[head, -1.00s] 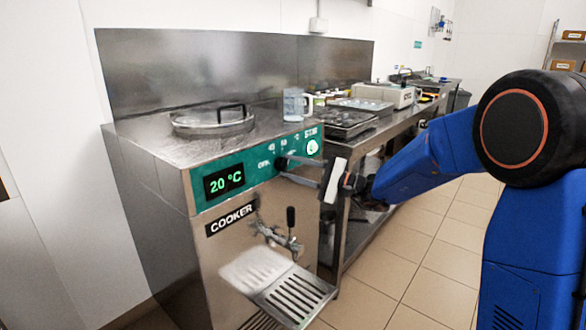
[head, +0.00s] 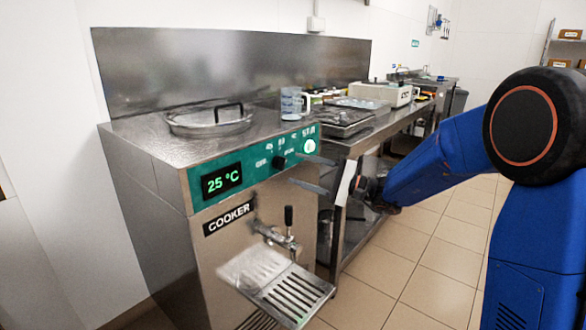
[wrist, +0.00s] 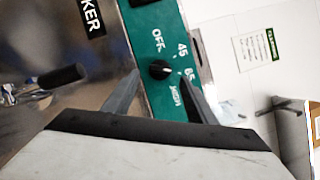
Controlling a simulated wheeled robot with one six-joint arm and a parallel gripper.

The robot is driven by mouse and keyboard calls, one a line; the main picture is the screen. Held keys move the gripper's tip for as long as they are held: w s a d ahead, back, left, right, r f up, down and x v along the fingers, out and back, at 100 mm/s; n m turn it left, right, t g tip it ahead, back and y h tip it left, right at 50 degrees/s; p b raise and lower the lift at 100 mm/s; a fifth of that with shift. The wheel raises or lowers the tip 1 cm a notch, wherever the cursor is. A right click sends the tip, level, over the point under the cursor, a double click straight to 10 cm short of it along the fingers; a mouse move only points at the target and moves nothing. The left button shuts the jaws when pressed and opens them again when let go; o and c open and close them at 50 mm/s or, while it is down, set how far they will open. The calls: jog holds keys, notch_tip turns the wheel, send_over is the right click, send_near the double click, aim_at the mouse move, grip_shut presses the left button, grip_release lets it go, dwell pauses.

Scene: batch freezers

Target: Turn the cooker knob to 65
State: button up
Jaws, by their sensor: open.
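The cooker (head: 160,190) has a teal panel with a lit display (head: 221,182) that reads 25 °C. Its small black knob (head: 279,162) sits right of the display. In the wrist view the knob (wrist: 160,69) has the labels OFF, 45, 65 and another around it. A small pale mark on its right side faces roughly toward 65; its exact angle is hard to tell. My gripper (head: 295,169) is open and empty, just right of the knob in the head view and apart from it. In the wrist view its fingers lie either side of the knob.
A round lid (head: 210,120) and a clear jug (head: 293,102) stand on the cooker top. A tap with a black handle (head: 289,216) and a drip tray (head: 290,295) jut out below the panel. A steel counter (head: 385,122) runs behind. The tiled floor at right is clear.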

jog(key=v, duration=1.3)
jog(key=shift+d, duration=0.3)
jog(key=shift+s+f, duration=0.1)
jog(key=shift+s, duration=0.05)
jog(key=s+a+f+n+g+h, duration=0.1)
jog(key=s+f+n+g+h, duration=0.25)
jog(key=s, duration=0.85)
jog(key=s+a+f+n+g+h, duration=0.15)
jog(key=s+h, duration=0.35)
jog(key=s, duration=0.6)
jog(key=s+d+f+n+t+h, duration=0.1)
jog(key=s+d+f+t+h, duration=0.1)
jog(key=s+d+h, duration=0.3)
jog(key=s+d+f+n+t+h, duration=0.2)
jog(key=s+d+h, duration=0.3)
jog(key=d, duration=0.8)
jog(key=s+f, duration=0.1)
jog(key=s, duration=0.1)
jog(key=shift+s, duration=0.3)
